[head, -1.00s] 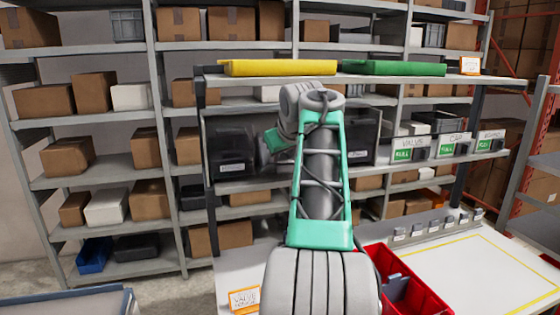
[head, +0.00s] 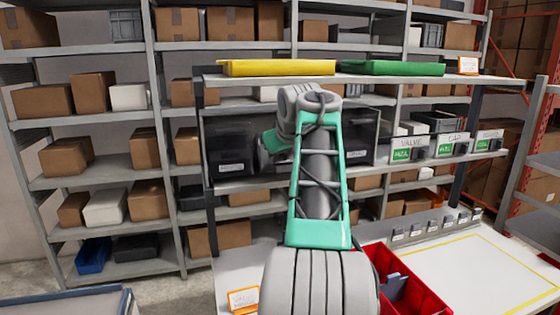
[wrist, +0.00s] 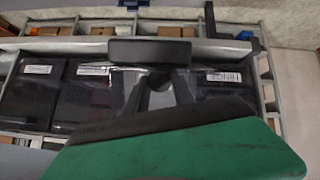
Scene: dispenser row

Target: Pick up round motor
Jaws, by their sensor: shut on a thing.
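My gripper (wrist: 157,86) shows in the wrist view, with a black pad above and a broad green and black part close to the camera below. It is shut on a small dark, rounded piece (wrist: 159,80), which I take to be the round motor; it is dim and partly covered. Behind it is the row of dark bins, one with a label reading HINGE (wrist: 224,77). In the head view my grey and green arm reaches to the bin shelf and hides the gripper and the held piece.
A dark bin (head: 231,150) stands left of my arm on the shelf. Yellow (head: 280,68) and green (head: 395,68) trays lie on top. A red divided bin (head: 418,296) stands at the front, beside a white worktop (head: 480,270) with a yellow outline. Labelled boxes (head: 404,150) stand on the right.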

